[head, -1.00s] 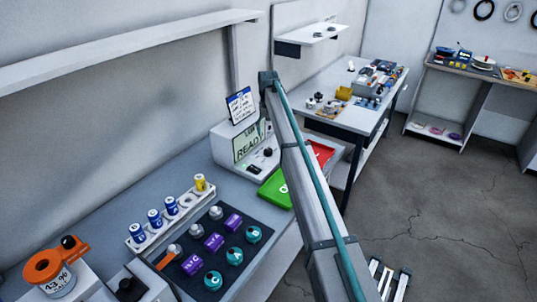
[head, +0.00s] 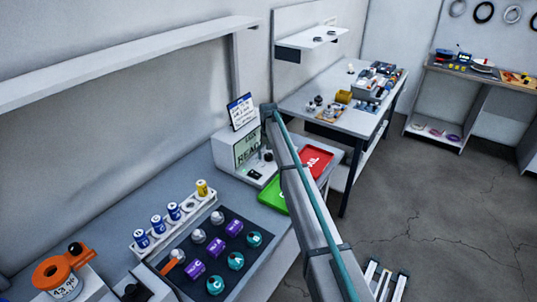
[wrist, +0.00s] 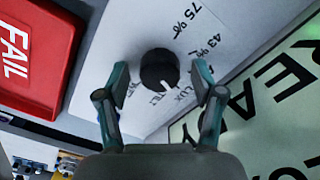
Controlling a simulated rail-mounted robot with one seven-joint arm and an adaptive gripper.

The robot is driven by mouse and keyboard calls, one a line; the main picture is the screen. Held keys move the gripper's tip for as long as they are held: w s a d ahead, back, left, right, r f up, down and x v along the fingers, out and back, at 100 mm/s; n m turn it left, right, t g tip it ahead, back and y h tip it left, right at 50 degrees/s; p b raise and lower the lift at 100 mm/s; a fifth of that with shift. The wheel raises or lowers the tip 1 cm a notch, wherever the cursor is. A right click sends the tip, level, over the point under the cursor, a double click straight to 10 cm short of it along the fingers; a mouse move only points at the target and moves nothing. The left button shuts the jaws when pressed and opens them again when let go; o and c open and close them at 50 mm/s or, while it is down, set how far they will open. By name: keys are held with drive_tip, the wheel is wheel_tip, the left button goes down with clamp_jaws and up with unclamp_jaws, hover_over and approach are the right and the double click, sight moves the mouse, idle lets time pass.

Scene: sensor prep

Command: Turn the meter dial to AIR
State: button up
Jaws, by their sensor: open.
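The meter (head: 227,155) is a white box with a pale green screen (head: 247,147) on the left bench. In the wrist view its black round dial (wrist: 158,62) sits on the white face, with a white pointer mark towards the lower right. Printed labels surround the dial, including "75 %" and "43 %"; others are partly hidden or too small to read. The screen (wrist: 280,100) shows "READY". My gripper (wrist: 160,74) is open, with one finger on each side of the dial and visible gaps between. In the head view my arm hides the gripper.
A red FAIL tray (head: 316,160) and a green tray (head: 272,195) lie beside the meter. A dark mat (head: 190,245) with several labelled pucks and a white rack (head: 150,247) of small cylinders lie nearer. A small sign (head: 241,110) stands above the meter.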

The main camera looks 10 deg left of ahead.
drive_tip(key=c, duration=1.1)
drive_tip(key=shift+c, duration=0.2)
drive_tip(key=shift+n, duration=0.3)
drive_tip(key=n+b, duration=0.2)
drive_tip(key=n, duration=0.1)
drive_tip(key=shift+f+b, duration=0.1)
drive_tip(key=shift+b, duration=0.2)
drive_tip(key=shift+n+b, duration=0.85)
drive_tip(key=shift+n, duration=1.25)
drive_tip(key=o, duration=1.1)
